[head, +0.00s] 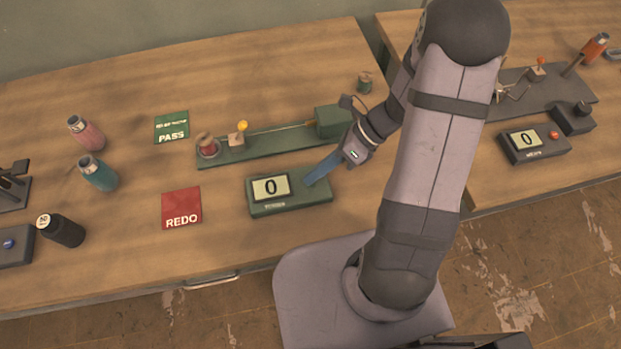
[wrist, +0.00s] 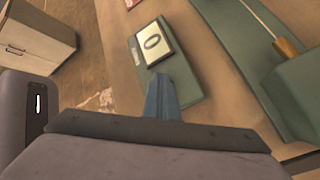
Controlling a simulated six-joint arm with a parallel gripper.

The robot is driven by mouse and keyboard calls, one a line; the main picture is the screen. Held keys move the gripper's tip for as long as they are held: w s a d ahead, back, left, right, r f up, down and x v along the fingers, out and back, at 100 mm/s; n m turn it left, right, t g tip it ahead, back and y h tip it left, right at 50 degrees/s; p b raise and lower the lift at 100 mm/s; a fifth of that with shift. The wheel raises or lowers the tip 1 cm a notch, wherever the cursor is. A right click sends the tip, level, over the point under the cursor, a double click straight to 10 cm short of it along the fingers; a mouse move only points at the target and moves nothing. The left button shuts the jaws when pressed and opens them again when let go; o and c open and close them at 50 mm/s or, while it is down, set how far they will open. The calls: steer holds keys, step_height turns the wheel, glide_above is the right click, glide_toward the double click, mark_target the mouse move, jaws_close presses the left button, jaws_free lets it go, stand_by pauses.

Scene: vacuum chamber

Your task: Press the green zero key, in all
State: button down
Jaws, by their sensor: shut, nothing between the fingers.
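The green box with a display (head: 262,207) sits on the table, and its screen (head: 271,187) reads 0. It also shows in the wrist view (wrist: 188,85), with its screen (wrist: 152,43) beyond my fingers. My gripper (head: 310,183) is shut and empty, with its blue fingers angled down at the right part of the box's top, right of the screen. In the wrist view the shut fingers (wrist: 162,90) overlap the box. The zero key is not visible, and the fingers may cover it. I cannot tell whether the tips touch the box.
A green rail fixture (head: 270,144) lies behind the box. Red REDO (head: 181,208) and green PASS (head: 172,127) mats lie to the left, with pink (head: 86,134), teal (head: 98,173) and black (head: 61,230) bottles beyond. A second display box (head: 535,146) stands on the right table.

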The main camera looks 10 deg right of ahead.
steer(key=shift+r, duration=0.1)
steer(key=shift+r+p, duration=0.75)
steer(key=shift+p, duration=0.3)
step_height(320, 180, up, 5)
steer(key=p, duration=0.5)
stand_by(0.9)
